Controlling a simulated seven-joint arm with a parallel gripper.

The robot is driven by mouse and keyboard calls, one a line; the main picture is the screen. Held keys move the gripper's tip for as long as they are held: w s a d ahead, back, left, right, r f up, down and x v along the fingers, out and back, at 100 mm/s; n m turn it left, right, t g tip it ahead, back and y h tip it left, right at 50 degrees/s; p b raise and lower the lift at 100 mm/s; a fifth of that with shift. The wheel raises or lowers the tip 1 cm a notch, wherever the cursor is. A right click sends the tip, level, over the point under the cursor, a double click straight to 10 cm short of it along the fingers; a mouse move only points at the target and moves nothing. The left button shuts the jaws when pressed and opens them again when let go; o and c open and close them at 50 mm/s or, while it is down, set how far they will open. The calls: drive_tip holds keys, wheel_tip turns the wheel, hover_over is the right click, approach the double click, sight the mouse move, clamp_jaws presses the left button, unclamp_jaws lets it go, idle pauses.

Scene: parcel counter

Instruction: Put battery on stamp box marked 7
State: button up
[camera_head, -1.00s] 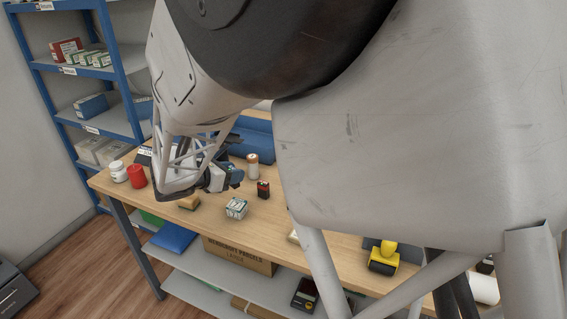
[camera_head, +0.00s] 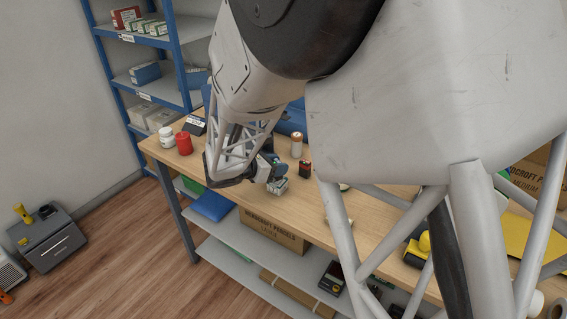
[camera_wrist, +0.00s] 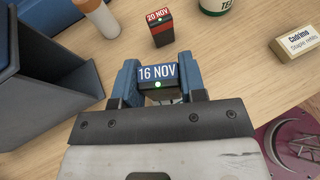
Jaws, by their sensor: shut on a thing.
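In the wrist view my gripper (camera_wrist: 158,90) is shut on a dark block that looks like a battery (camera_wrist: 158,73), with a blue label reading 16 NOV and a green dot. A similar dark block with a red label reading 20 NOV (camera_wrist: 159,27) stands beyond, upright on the wood.
A white and copper cylinder (camera_head: 297,145) stands behind. A red jar (camera_head: 184,143) and a white jar (camera_head: 167,137) are at the left. The counter's front edge (camera_head: 258,210) is close.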

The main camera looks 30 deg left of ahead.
drive_tip(key=shift+f, duration=0.35)
drive_tip(key=shift+f, duration=0.1)
drive_tip(key=o, duration=1)
drive_tip(key=shift+v, duration=6.05)
drive_tip(key=shift+w, duration=0.15)
